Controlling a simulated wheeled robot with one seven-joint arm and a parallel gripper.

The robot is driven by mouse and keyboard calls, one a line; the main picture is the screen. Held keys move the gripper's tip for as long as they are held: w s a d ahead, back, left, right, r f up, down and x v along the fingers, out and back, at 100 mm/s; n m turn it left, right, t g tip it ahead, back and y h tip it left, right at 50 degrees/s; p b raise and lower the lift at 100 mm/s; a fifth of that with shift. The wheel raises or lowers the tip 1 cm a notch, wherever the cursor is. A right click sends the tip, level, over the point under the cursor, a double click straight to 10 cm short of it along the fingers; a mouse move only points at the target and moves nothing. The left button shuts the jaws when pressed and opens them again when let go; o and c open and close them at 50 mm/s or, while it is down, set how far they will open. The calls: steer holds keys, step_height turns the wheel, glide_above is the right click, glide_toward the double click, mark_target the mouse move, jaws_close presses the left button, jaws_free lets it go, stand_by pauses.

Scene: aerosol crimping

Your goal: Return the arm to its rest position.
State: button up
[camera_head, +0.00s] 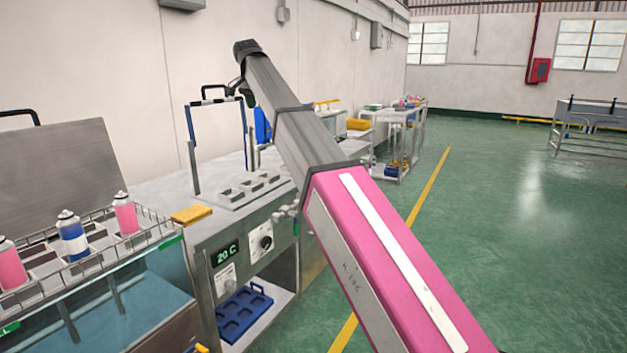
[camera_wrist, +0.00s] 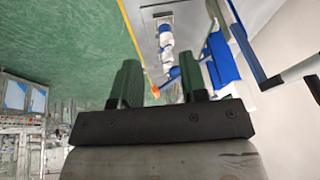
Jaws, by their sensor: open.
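My arm reaches up from the lower right of the head view to the upper left, raised over the steel bench. In the head view my gripper (camera_head: 250,97) is small and partly hidden at the arm's far end, near a blue upright frame. In the wrist view my gripper (camera_wrist: 158,85) shows two green fingers standing well apart. Nothing is between them. The fingers point out over the room, with the green floor to the left and a bench with blue parts beyond.
The blue-posted frame (camera_head: 190,150) stands on the steel bench (camera_head: 165,190) close to my gripper. A rack (camera_head: 165,222) with spray cans, including a blue-and-white can (camera_head: 73,238), is at the left. The green floor (camera_head: 500,220) at right is open.

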steer(key=s+d+f+n+g, duration=0.1)
steer(key=s+d+f, duration=0.1)
steer(key=d+f, duration=0.8)
steer(key=s+d+f+n, duration=0.15)
steer(key=d+f, duration=0.25)
steer(key=f, duration=1.2)
steer(key=s+d+f+g, duration=0.1)
steer(key=s+d+f, duration=0.2)
steer(key=d+f, duration=0.7)
steer(key=s+d+f+n+g, duration=0.1)
steer(key=s+d+f, duration=0.6)
steer(key=s+f, duration=0.4)
steer(key=s+d+f+n+g, duration=0.1)
steer(key=s+d+f, duration=0.6)
steer(key=s+f, duration=0.5)
step_height(320, 180, down, 3)
steer(key=shift+d+f+y, duration=0.1)
steer(key=shift+d+y, duration=0.15)
steer(key=shift+y, duration=0.15)
